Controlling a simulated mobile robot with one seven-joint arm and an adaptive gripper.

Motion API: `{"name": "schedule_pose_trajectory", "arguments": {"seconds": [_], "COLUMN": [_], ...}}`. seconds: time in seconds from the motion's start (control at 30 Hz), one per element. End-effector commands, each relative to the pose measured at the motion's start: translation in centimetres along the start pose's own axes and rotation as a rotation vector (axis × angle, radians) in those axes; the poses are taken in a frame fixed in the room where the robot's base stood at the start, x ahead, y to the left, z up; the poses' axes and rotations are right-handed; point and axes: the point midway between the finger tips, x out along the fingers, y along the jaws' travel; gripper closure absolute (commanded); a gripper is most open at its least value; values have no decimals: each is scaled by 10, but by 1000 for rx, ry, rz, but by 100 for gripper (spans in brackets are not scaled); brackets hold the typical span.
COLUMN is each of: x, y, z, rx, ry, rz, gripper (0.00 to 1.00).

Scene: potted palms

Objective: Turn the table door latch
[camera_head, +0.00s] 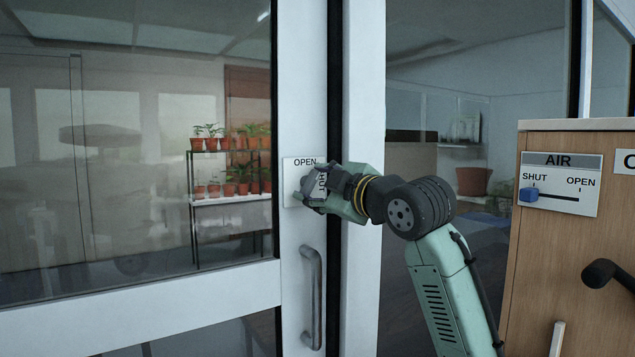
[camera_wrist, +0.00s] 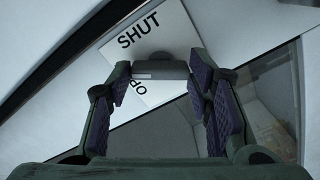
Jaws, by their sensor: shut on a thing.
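The latch is a dark grey handle (camera_wrist: 160,69) on a white plate (camera_head: 291,190) fixed to the white frame of a glazed door. The plate reads OPEN at the top, with a sideways word, partly hidden, at its right. In the wrist view the plate (camera_wrist: 150,30) shows SHUT and part of OPEN. My gripper (camera_head: 314,190) reaches the plate from the right and is shut on the latch handle, its purple-padded fingers (camera_wrist: 165,88) on either side. My gripper hides much of the handle in the head view, so I cannot tell which word it points to.
A vertical grey pull handle (camera_head: 311,298) is below the plate. At right, a wooden cabinet (camera_head: 560,255) carries an AIR slider plate (camera_head: 570,172), its blue knob (camera_head: 529,194) at SHUT. Potted plants stand on a rack (camera_head: 228,200) behind the glass.

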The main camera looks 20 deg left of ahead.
Motion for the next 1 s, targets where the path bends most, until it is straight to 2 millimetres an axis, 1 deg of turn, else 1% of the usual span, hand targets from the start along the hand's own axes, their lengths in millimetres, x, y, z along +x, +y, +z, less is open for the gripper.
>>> {"name": "schedule_pose_trajectory", "arguments": {"seconds": [0.2, 0.5, 0.7, 1.0], "x": [0, 0, 0, 0], "y": [0, 0, 0, 0], "z": [0, 0, 0, 0], "rx": [-200, -429, -526, -586], "ry": [0, 0, -1, -1], "rz": [-1, -1, -1, -1], "gripper": [81, 81, 81, 81]}}
